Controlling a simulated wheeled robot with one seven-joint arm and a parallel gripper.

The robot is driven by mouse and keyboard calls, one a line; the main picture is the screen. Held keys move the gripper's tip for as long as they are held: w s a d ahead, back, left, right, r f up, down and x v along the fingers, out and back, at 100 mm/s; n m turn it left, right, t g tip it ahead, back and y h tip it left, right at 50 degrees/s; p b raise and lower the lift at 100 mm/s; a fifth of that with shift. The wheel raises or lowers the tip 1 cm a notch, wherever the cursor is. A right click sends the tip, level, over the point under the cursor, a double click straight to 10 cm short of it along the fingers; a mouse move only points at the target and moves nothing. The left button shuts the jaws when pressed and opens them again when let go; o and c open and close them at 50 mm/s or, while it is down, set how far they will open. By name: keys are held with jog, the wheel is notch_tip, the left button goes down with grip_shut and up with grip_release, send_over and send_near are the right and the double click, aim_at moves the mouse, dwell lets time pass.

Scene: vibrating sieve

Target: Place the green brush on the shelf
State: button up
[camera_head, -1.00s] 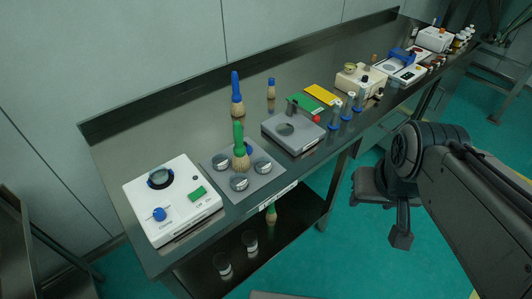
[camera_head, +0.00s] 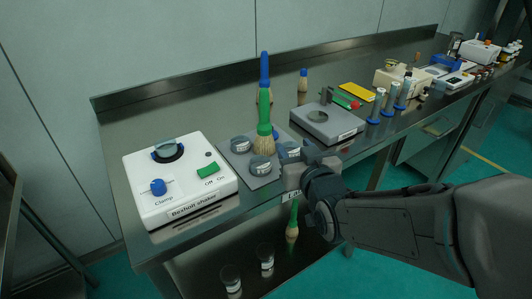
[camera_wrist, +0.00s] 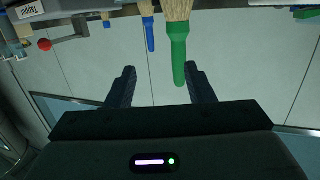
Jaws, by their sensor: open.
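The green brush (camera_head: 264,108) stands upright on the grey plate (camera_head: 238,167), bristles down and green handle up. My gripper (camera_head: 298,160) is beside it, to the right and lower, at the bench's front edge. In the wrist view, which looks inverted, my open gripper (camera_wrist: 159,74) is empty. The green brush's handle (camera_wrist: 178,60) shows beyond the fingertips, nearer the right finger. I cannot tell the exact gap. The lower shelf (camera_head: 205,273) under the bench is partly visible; another green-handled brush (camera_head: 293,216) appears upright there.
Round metal containers (camera_head: 262,166) sit around the brush on the plate. Glass jars (camera_head: 266,256) stand on the lower shelf.

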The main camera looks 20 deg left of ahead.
aim_at(266, 122)
jog(key=shift+n+t+y, duration=0.3)
jog(key=shift+t+y, duration=0.1)
jog(key=shift+y, duration=0.3)
jog(key=x, duration=0.4)
jog(key=s+a+x, duration=0.1)
jog(key=x, duration=0.4)
jog(key=a+x, duration=0.1)
jog(key=x, duration=0.4)
jog(key=shift+a+f, duration=0.25)
grip_shut()
